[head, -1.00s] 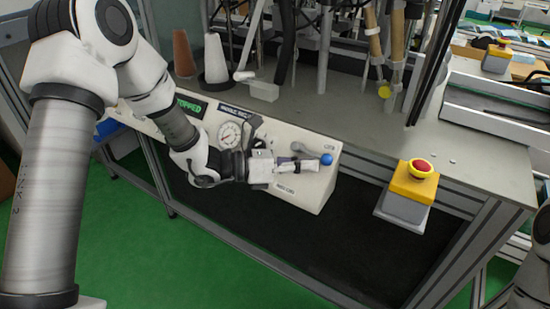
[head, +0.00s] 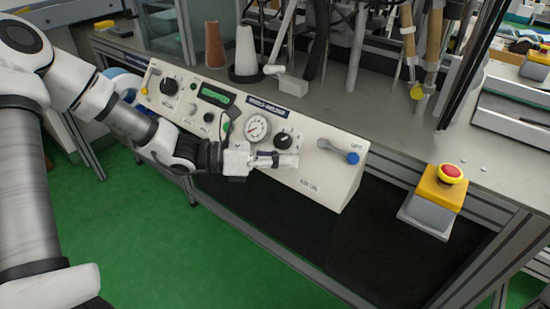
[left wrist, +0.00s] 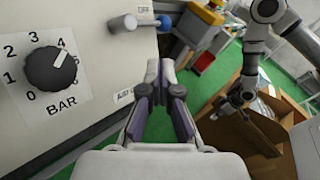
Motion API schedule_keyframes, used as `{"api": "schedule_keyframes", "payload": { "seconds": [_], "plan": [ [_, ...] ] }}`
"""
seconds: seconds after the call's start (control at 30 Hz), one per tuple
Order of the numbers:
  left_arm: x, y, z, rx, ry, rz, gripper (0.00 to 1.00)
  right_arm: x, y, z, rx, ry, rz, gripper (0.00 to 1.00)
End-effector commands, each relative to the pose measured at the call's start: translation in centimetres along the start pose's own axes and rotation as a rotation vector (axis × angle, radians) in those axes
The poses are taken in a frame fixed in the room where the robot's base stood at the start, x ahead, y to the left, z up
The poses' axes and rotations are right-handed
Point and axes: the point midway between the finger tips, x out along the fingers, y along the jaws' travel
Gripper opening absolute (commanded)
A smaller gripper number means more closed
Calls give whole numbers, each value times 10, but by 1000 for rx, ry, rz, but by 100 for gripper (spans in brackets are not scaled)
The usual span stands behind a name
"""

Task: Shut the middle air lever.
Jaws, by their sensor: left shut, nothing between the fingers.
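The control panel (head: 300,120) carries a lever with a blue ball knob (head: 352,158) at its right end. The lever's arm points right from its pivot, with the ball by the OFF label; the AIR ON label (head: 308,186) is lower left. In the left wrist view the blue knob (left wrist: 164,23) is beyond the fingertips. My left gripper (head: 290,160) is shut and empty, in front of the panel left of the lever and apart from the knob. My right gripper (left wrist: 240,98) shows small in the left wrist view; its jaw state is unclear.
A second lever with a yellow knob (head: 145,91) is at the panel's left end. A gauge (head: 257,128) and a black dial (head: 284,141) are behind my left gripper. A red emergency button on a yellow box (head: 449,178) stands right of the panel.

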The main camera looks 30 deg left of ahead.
Motion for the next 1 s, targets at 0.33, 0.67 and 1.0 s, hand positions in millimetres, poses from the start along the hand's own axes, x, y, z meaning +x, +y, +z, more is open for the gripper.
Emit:
{"api": "schedule_keyframes", "payload": {
  "seconds": [0.33, 0.67, 1.0],
  "plan": [
    [-24, 0, 0, 1, 0, 2, 0, 0, 0, 0, 0, 0, 0, 0],
    [-24, 0, 0, 1, 0, 2, 0, 0, 0, 0, 0, 0, 0, 0],
    [-10, 2, -79, -95, 192, -10, 0, 0, 0, 0, 0, 0, 0, 0]
  ]
}}
